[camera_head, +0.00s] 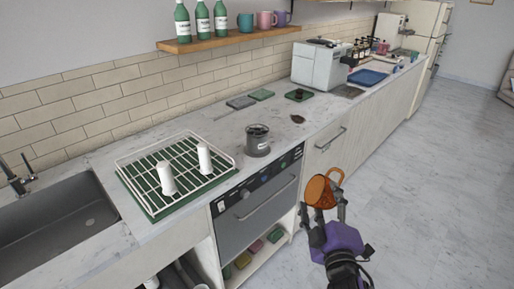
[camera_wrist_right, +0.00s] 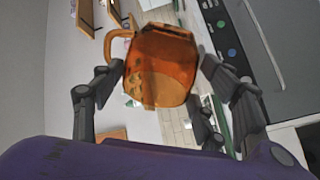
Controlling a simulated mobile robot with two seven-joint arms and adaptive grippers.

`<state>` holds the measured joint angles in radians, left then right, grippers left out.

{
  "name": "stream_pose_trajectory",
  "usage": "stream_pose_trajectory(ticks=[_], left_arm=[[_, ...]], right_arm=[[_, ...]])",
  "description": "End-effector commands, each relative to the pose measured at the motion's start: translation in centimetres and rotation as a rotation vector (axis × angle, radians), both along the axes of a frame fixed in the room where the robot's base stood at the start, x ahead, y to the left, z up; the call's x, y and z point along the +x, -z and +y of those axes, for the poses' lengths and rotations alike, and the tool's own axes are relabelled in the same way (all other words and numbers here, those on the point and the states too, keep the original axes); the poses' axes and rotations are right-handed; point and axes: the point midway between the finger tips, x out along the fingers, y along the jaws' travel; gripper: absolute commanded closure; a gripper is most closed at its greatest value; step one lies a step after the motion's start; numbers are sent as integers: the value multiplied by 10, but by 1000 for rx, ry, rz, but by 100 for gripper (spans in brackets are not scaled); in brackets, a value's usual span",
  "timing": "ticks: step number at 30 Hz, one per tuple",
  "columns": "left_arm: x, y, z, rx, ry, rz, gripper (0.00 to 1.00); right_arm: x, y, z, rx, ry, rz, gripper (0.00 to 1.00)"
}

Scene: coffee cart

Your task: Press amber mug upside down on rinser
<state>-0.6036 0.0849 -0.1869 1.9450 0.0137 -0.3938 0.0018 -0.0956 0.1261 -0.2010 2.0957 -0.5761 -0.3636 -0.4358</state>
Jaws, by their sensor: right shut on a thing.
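The amber mug (camera_head: 321,191) is see-through orange with a loop handle. My right gripper (camera_head: 323,206) is shut on it and holds it in the air in front of the counter, over the floor side. In the right wrist view the mug (camera_wrist_right: 163,62) sits between the fingers, its handle at upper left. It looks tilted; I cannot tell which way its mouth faces. A dark round fitting on a green square base (camera_head: 299,95) lies on the counter towards the back; it may be the rinser. My left gripper is not in view.
A grey canister (camera_head: 258,141) stands near the counter's front edge. A white wire rack on a green tray (camera_head: 151,207) holds two white upright items. A sink (camera_head: 60,222) is at left, a white machine (camera_head: 318,65) at the back. Bare counter lies around the canister.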

Motion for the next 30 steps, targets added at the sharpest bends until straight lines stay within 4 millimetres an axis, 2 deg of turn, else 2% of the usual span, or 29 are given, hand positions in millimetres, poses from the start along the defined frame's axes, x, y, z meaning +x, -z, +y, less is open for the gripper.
stream_pose_trajectory(ticks=[7,9,17,24,30], left_arm=[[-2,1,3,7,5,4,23],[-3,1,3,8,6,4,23],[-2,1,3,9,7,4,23],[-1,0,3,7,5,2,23],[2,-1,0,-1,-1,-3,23]], right_arm=[[0,-1,0,-451,-3,-3,63],[0,-1,0,-510,-1,-2,63],[0,-1,0,-546,0,-1,63],[0,-1,0,-979,-1,-3,63],[0,-1,0,-1040,1,-1,63]])
